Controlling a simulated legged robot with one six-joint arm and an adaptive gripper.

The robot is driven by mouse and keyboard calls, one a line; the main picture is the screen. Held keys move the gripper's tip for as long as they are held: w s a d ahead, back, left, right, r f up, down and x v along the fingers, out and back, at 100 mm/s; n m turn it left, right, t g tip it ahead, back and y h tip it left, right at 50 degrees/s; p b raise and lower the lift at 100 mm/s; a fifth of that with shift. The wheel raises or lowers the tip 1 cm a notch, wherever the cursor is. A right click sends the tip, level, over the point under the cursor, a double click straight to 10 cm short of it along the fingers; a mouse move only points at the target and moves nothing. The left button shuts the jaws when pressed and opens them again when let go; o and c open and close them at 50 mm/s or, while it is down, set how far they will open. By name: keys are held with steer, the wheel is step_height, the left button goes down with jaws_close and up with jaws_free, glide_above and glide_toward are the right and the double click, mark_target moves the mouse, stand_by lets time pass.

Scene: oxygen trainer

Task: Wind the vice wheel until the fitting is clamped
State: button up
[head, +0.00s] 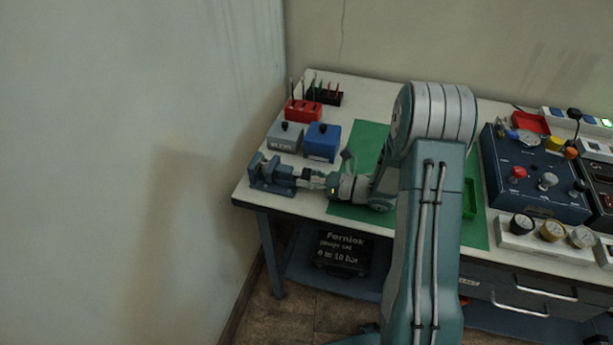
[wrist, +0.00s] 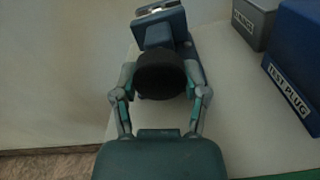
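The blue-grey vice (head: 266,174) stands at the left end of the bench; its body also shows at the top of the wrist view (wrist: 158,32). Its round black wheel (wrist: 160,75) faces my wrist camera. My gripper (wrist: 160,82) has one finger on each side of the wheel, and both fingertips appear to touch its rim. In the head view my gripper (head: 316,178) reaches leftward to the vice from the right. A pale metallic piece (wrist: 158,8), perhaps the fitting, shows at the jaws by the top edge. Whether the jaws press on it cannot be told.
A grey box (head: 285,136) and a blue box (head: 322,142), labelled TEST PLUG in the wrist view, stand behind the vice. A red rack (head: 303,110) is farther back. A wall is close on the left. A green mat (head: 345,208) lies under my arm; a blue panel (head: 530,178) stands right.

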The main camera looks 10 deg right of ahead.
steer(key=shift+w, duration=0.1)
steer(key=shift+m, duration=0.8)
steer(key=o, duration=1.1)
steer(key=shift+o, duration=0.2)
steer(key=v, duration=0.7)
steer(key=shift+d+f, duration=0.1)
steer(key=shift+d, duration=0.1)
